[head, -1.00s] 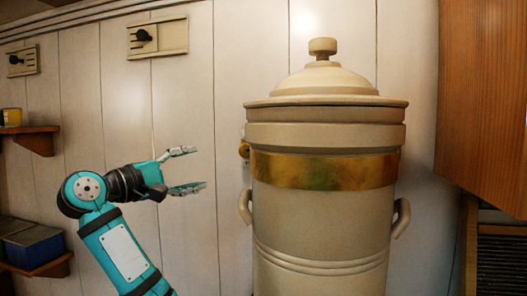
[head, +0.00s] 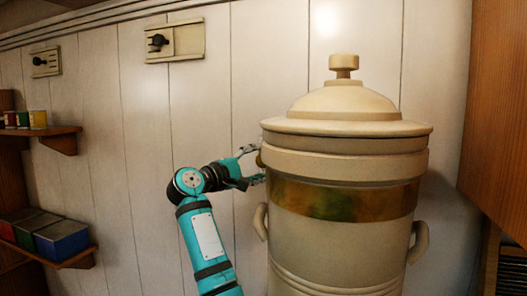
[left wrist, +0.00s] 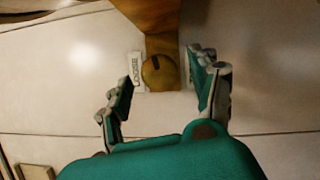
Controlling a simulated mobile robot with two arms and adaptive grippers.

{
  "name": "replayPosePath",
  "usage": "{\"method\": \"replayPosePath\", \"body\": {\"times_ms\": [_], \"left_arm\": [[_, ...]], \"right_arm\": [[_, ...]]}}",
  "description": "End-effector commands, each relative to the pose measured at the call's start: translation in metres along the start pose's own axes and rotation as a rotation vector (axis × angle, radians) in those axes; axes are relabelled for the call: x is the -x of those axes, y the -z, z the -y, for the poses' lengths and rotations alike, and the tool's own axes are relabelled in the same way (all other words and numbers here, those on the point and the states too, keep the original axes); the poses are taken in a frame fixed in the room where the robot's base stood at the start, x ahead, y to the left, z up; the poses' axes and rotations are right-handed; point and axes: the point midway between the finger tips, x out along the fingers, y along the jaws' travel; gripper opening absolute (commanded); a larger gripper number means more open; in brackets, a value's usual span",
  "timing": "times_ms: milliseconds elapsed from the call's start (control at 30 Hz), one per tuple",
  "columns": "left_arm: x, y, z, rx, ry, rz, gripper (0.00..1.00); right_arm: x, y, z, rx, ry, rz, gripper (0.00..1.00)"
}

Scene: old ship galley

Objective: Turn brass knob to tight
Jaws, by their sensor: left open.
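The brass knob (left wrist: 160,73) is round, with a short dark mark near its top edge in the left wrist view. A white label reading LOOSE (left wrist: 136,71) is on its left. A brass bracket or plate (left wrist: 150,18) runs up from behind the knob. My left gripper (left wrist: 165,78) is open, with one finger on each side of the knob; I cannot tell whether they touch it. The right finger hides what lies behind it. In the head view, my left gripper (head: 252,166) reaches the knob at the left side of the urn. My right gripper is not in view.
Shelves with tins (head: 60,240) are at the far left. Wall switches (head: 174,41) are high up.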

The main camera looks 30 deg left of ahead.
Motion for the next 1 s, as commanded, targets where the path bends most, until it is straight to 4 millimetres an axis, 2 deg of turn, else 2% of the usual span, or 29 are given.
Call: {"method": "replayPosePath", "body": {"times_ms": [33,200,400,567,1000], "left_arm": [[-0.008,-0.001,-0.003,0.004,0.002,0.002,0.62],[-0.024,0.0,-0.001,0.003,0.001,0.002,0.62],[-0.028,0.0,0.001,0.001,0.0,0.0,0.62],[-0.028,0.0,0.001,0.001,-0.001,0.0,0.61],[-0.027,0.0,0.001,0.001,0.0,0.001,0.05]], "right_arm": [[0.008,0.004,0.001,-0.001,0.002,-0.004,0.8],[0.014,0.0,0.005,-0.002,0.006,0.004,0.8],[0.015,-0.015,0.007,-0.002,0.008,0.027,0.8],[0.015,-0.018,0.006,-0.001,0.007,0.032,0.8],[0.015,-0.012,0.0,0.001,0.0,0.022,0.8]]}}
